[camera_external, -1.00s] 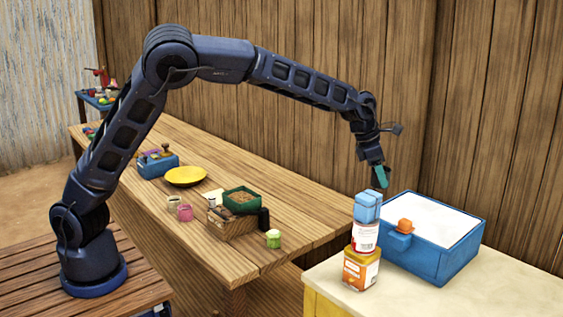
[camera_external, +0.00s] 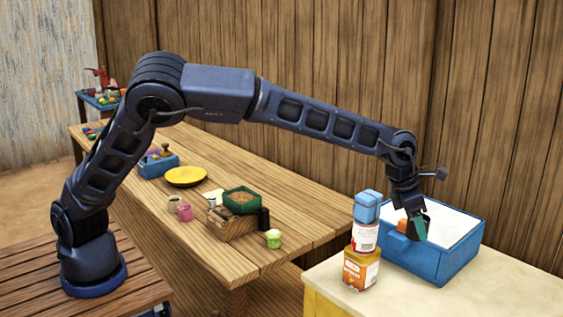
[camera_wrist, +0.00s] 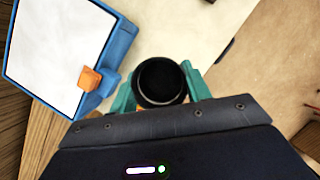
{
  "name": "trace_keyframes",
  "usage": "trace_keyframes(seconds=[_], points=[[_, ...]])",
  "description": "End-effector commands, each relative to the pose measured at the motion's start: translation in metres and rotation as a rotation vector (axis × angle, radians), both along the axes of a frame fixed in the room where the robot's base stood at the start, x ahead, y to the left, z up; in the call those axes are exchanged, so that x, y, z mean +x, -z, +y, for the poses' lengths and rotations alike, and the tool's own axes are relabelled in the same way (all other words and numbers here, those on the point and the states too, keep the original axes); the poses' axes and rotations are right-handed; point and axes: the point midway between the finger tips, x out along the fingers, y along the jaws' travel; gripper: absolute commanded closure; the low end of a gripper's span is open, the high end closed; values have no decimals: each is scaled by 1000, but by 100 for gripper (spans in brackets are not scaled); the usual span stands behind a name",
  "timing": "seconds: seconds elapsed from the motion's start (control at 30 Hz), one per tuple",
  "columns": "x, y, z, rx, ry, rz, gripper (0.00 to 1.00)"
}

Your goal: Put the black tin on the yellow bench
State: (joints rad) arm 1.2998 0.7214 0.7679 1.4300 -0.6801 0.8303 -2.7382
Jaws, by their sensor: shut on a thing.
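My gripper (camera_external: 417,227) has teal fingers and is low over the yellow bench (camera_external: 455,293), at the near side of the blue box. In the wrist view my gripper (camera_wrist: 160,86) is shut on the black tin (camera_wrist: 160,80), a round, dark thing seen end-on between the fingers. The tin is hard to make out in the external view. The bench has a pale cream top and a yellow side; its top (camera_wrist: 190,25) shows beyond the tin in the wrist view. I cannot tell whether the tin touches the bench.
The blue box (camera_external: 440,268) with a white top and orange clasp (camera_external: 402,225) is close beside my gripper. A stack of an orange jar (camera_external: 360,270), a red-and-white tin (camera_external: 364,237) and a blue container (camera_external: 367,206) stands to the left. The bench's front right is clear.

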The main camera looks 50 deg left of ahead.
Motion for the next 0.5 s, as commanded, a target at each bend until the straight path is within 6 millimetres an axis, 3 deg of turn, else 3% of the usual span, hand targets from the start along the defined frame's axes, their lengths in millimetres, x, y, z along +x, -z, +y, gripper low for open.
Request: trace_keyframes(seconds=[0.17,0.5], points=[[1,19,1,1,0,-1,75],[1,90,2,2,-1,1,75]])
